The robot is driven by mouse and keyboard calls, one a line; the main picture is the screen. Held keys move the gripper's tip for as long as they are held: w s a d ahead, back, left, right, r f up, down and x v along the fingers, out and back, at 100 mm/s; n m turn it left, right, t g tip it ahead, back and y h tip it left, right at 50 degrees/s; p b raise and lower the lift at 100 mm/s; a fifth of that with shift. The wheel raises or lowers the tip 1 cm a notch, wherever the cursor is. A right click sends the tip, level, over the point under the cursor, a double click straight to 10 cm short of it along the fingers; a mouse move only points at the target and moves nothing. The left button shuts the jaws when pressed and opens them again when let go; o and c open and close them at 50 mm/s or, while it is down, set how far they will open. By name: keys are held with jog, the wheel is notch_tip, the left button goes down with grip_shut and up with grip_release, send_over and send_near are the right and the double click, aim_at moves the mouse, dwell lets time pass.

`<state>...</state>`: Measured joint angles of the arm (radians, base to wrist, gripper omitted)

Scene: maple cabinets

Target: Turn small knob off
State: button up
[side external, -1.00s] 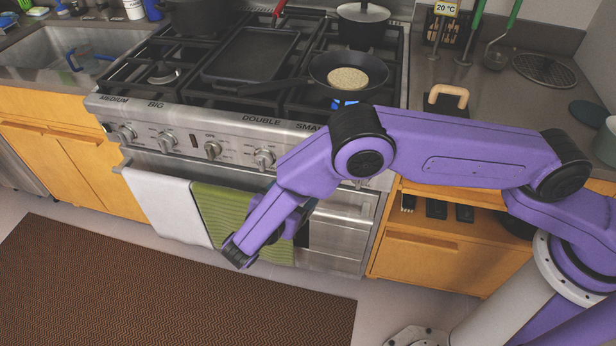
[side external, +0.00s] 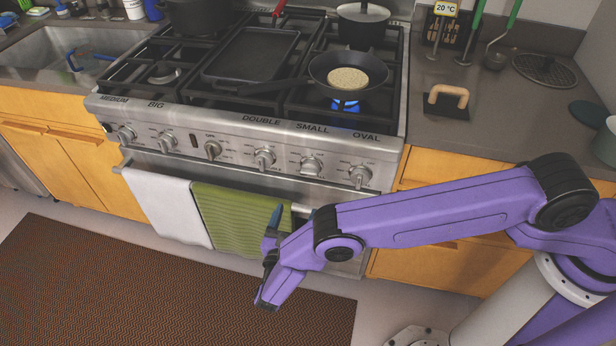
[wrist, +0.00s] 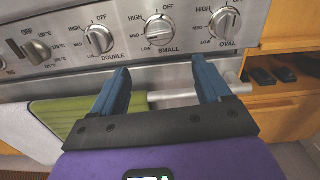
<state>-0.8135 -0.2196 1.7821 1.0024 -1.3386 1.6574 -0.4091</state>
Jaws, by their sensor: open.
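The small knob (side external: 311,166) is on the stove's front panel, between the double knob (side external: 264,159) and the oval knob (side external: 360,176). In the wrist view the small knob (wrist: 158,30), labelled SMALL, is straight ahead, above the gap between my fingers. My gripper (wrist: 160,70) is open and empty, its blue fingers apart and pointing at the panel below the knob. In the side view my gripper (side external: 286,214) is low in front of the oven towels, apart from the knob. A blue flame (side external: 345,105) burns under the frying pan (side external: 320,70).
The oven handle (wrist: 180,96) runs across below the knobs. A green towel (side external: 240,218) and a white towel (side external: 168,208) hang from it. An open drawer or shelf (wrist: 275,80) is at the right. The floor in front holds a brown mat (side external: 150,290).

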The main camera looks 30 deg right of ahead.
aim_at(308, 176)
jog(key=x, duration=1.3)
jog(key=c, duration=1)
